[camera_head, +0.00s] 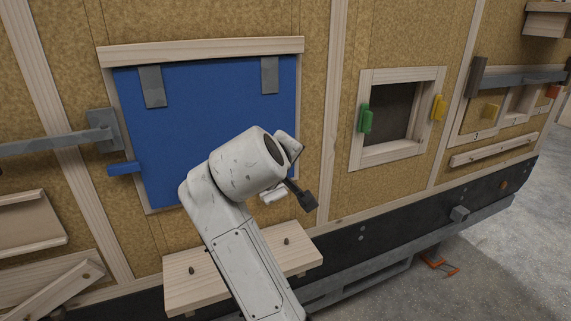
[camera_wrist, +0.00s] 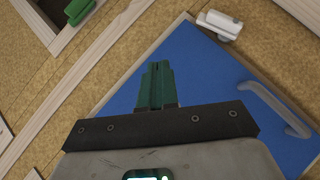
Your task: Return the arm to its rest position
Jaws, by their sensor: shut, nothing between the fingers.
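My arm (camera_head: 245,255) reaches up in front of a blue panel (camera_head: 210,85) in the trailer wall, bent at a rounded joint. A dark part near the end of my arm shows right of that joint; the fingers cannot be made out in the head view. In the wrist view, my gripper (camera_wrist: 156,72) has its green fingers together, with nothing between them. The fingers point over the blue panel (camera_wrist: 190,70), near its edge. Any gap between them and the panel cannot be judged.
A wooden shelf (camera_head: 195,285) juts out below the panel, beside my arm. A white latch (camera_wrist: 220,25) and a grey handle (camera_wrist: 275,108) are near the fingers. A framed opening with a green knob (camera_head: 365,118) is to the right. Grey floor (camera_head: 500,250) lies open at lower right.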

